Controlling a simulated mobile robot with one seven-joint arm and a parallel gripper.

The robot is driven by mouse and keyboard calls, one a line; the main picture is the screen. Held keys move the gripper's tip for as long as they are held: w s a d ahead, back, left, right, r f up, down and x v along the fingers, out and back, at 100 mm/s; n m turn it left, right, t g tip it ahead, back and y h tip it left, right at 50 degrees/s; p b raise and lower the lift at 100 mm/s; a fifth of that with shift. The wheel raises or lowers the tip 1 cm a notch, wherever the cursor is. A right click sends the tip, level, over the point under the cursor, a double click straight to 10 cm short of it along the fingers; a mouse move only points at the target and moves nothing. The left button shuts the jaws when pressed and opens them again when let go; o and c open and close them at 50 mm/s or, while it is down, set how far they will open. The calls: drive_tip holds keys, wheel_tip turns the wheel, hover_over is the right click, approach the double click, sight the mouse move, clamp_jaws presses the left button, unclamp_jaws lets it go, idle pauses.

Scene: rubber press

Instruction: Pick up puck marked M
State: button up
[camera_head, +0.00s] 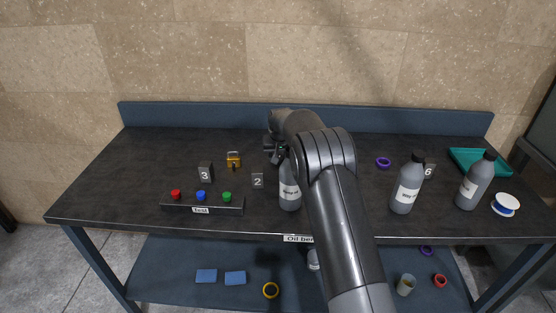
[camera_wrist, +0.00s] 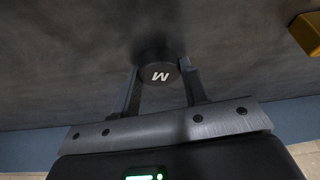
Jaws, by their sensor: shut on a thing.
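The puck marked M (camera_wrist: 158,72) is a small dark disc with a white M on its face, in the wrist view. My gripper (camera_wrist: 160,82) has its two fingers on either side of the puck and is shut on it. The puck is at or just over the dark bench top (camera_wrist: 60,75); I cannot tell whether it touches it. In the head view my gripper (camera_head: 276,154) is over the back middle of the bench, largely behind my arm, and the puck is hidden there.
A brass padlock (camera_head: 233,160) stands left of my gripper. Number blocks 3 (camera_head: 205,172) and 2 (camera_head: 257,181) stand nearby. A grey bottle (camera_head: 289,190) is close in front. More bottles (camera_head: 407,185), a purple ring (camera_head: 383,162) and a green tray (camera_head: 462,165) are at right.

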drive_tip(key=shift+c, duration=1.2)
drive_tip(key=shift+r, duration=0.1)
